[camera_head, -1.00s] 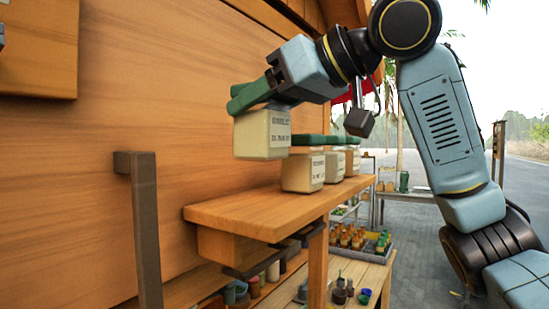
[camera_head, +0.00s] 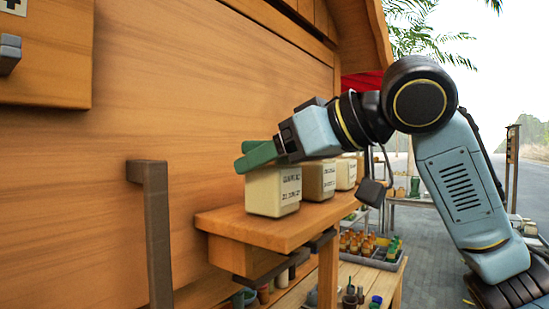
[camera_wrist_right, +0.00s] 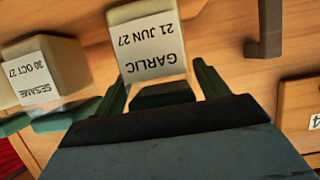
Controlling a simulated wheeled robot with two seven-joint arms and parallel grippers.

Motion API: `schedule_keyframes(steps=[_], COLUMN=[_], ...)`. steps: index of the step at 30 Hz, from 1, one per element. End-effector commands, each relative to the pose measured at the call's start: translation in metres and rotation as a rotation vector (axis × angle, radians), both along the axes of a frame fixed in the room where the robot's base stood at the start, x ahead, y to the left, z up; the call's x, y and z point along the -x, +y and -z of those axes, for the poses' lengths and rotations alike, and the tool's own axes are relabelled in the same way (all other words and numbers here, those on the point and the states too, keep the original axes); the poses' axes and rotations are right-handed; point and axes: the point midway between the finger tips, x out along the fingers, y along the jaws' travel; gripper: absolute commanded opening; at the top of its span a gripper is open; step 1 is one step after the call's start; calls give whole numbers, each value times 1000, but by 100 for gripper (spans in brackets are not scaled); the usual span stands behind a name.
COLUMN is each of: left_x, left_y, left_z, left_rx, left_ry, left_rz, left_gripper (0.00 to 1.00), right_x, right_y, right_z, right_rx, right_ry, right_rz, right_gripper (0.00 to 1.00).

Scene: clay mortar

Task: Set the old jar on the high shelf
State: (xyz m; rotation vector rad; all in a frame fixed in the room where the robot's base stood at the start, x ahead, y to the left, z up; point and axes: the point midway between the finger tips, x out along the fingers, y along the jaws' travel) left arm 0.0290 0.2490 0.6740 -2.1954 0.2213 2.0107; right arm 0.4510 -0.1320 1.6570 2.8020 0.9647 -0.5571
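My right gripper (camera_head: 258,155) is at the top of the jar. Its green fingers (camera_wrist_right: 163,84) stand on either side of the lid, with a narrow gap, so it looks open. My left gripper is not in view.
Two more cream jars (camera_head: 319,179) (camera_head: 346,173) stand in a row to the right on the shelf. A dark upright bar (camera_head: 154,230) stands at the left of the shelf. A crate of bottles (camera_head: 372,256) and small pots are below. A wooden wall runs behind.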

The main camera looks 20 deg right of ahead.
Motion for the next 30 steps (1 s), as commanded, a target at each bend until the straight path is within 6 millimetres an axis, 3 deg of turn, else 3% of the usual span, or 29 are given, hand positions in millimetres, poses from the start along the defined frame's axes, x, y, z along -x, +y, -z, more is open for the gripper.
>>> schedule_keyframes(steps=[13, 30], left_x=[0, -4], left_y=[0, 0], left_z=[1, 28], left_rx=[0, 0], left_ry=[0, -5], left_rz=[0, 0], left_gripper=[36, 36], right_x=[4, 81], right_y=[-4, -63], right_z=[-5, -45], right_rx=[-2, -1], right_ry=[-3, -2], right_rz=[1, 2], right_gripper=[80, 80])
